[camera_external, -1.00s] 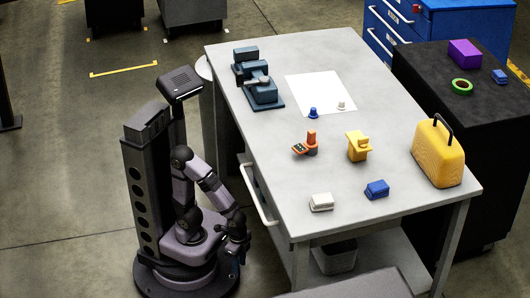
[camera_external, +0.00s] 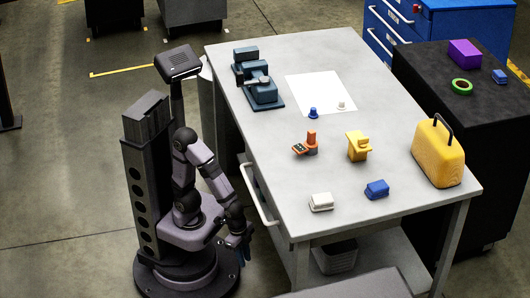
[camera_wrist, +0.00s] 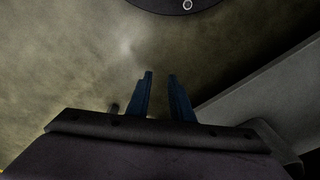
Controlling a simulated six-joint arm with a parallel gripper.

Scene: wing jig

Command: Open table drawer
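The table (camera_external: 300,85) has a drawer on its left side with a long pale handle (camera_external: 258,196). The drawer front is mostly hidden under the tabletop edge, and it looks shut. My gripper (camera_external: 243,254) hangs low to the left of the table, pointing down, below and a little left of the handle, apart from it. In the wrist view my gripper's two blue fingers (camera_wrist: 160,78) stand apart with nothing between them. The handle is not clearly seen in the wrist view.
The tabletop holds a blue-grey machine (camera_external: 258,80), a white sheet (camera_external: 320,93), an orange tool (camera_external: 308,145), a yellow part (camera_external: 358,147), a white block (camera_external: 321,202), a blue block (camera_external: 377,189) and a yellow case (camera_external: 438,155).

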